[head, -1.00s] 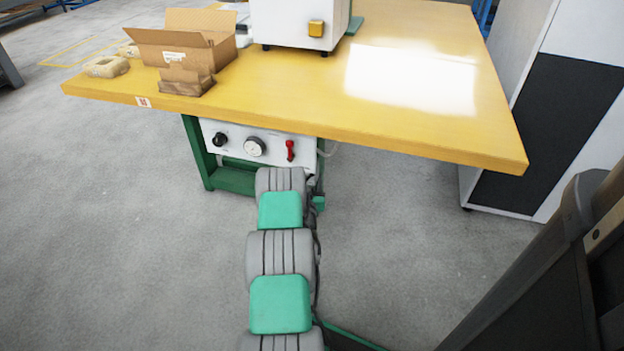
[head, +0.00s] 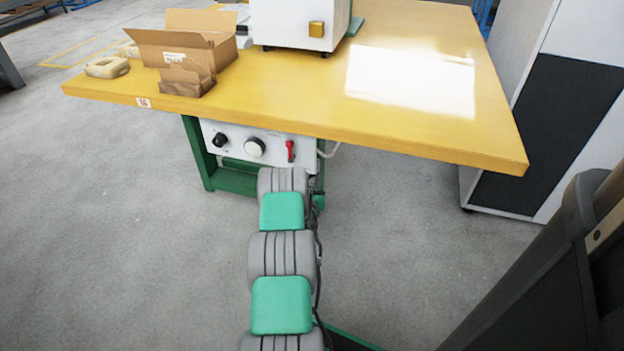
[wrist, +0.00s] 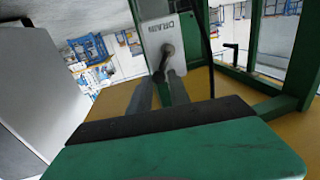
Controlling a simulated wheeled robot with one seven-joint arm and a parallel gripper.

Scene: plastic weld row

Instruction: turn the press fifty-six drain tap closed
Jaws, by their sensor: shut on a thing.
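In the wrist view, a white plate marked DRAIN (wrist: 157,28) carries the drain tap (wrist: 168,49), a dark round hub with a short lever pointing down toward my gripper. The two grey fingers of my gripper (wrist: 170,88) are closed on the end of the tap's lever. The fingers partly hide the lever tip. In the head view, my arm reaches under the front of the yellow table, and it hides the gripper and the tap there.
A white panel (head: 230,133) under the yellow tabletop (head: 300,105) has a black knob (head: 220,139), a white dial (head: 254,146) and a red lever (head: 290,150). A green frame (head: 199,155) stands beside it. An open cardboard box (head: 190,55) sits on the table.

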